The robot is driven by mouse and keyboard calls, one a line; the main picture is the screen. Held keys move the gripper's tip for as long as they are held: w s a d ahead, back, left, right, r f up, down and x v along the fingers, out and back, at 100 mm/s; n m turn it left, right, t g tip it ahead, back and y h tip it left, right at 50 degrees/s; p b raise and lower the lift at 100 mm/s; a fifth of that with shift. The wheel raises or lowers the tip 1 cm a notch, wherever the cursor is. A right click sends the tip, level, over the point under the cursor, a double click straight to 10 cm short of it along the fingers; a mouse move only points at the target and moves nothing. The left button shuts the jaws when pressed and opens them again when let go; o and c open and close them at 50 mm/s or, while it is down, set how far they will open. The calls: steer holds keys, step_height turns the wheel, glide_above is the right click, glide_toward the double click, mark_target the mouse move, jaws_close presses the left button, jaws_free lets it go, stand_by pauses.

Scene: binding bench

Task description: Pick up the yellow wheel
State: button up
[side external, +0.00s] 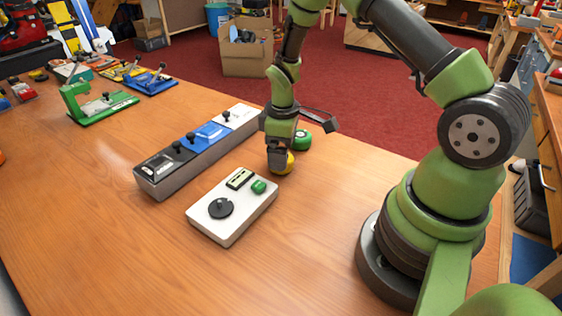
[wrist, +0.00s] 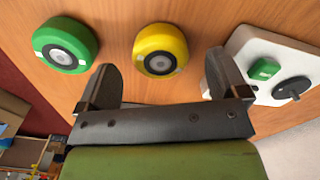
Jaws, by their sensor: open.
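The yellow wheel (wrist: 160,50) lies on the wooden bench with its grey hub facing up in the wrist view. It sits just beyond my gripper (wrist: 163,80), roughly between the lines of the two open fingers, with nothing held. In the side view the yellow wheel (side external: 284,163) is partly hidden behind a finger of my gripper (side external: 288,158). My gripper points down, low over the bench at the wheel. I cannot tell whether a finger touches it.
A green wheel (side external: 302,140) lies close beside the yellow one. A white box (side external: 232,207) with a black knob and green button stands at the front. A long box with black, blue and white sections (side external: 196,150) lies left. Bench (side external: 100,230) at front left is clear.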

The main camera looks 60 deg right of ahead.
step_height(320, 180, down, 4)
steer(key=shift+s+r, duration=0.1)
steer(key=shift+r, duration=0.15)
steer(key=c, duration=1)
steer(key=shift+c, duration=0.2)
steer(key=shift+r, duration=0.1)
